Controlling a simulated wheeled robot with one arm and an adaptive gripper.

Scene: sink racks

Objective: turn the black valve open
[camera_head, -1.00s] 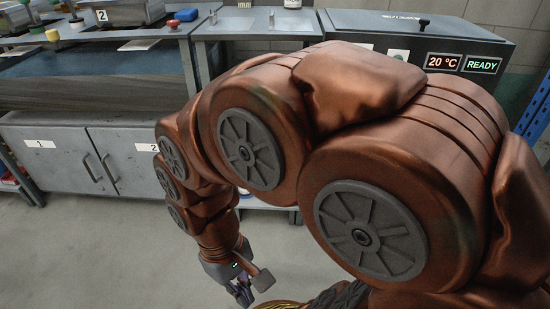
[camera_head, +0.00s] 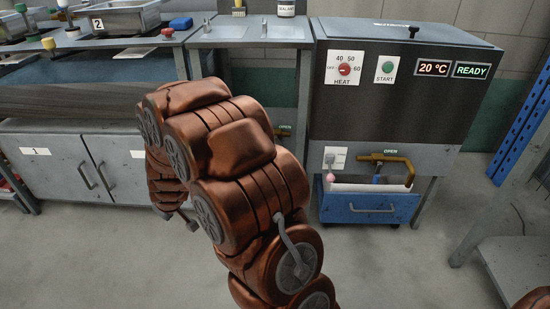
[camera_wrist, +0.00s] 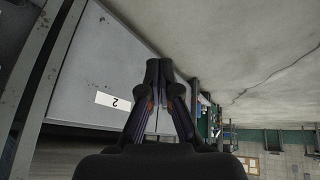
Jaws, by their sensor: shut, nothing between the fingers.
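My gripper (camera_wrist: 159,72) is shut and empty in the wrist view, with its fingertips together in front of the grey cabinet door marked 2 (camera_wrist: 85,65). I cannot pick out a valve that is surely black. Another small brass fitting (camera_head: 284,130) shows just right of my arm, partly hidden. My gripper is well left of both, apart from them.
The heater box (camera_head: 390,110) has a red HEAT dial (camera_head: 344,69), a green START button (camera_head: 387,66) and a black knob (camera_head: 413,31) on its lid. A blue drawer (camera_head: 370,205) is below. Coloured knobs stand on the left bench. The floor in front is clear.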

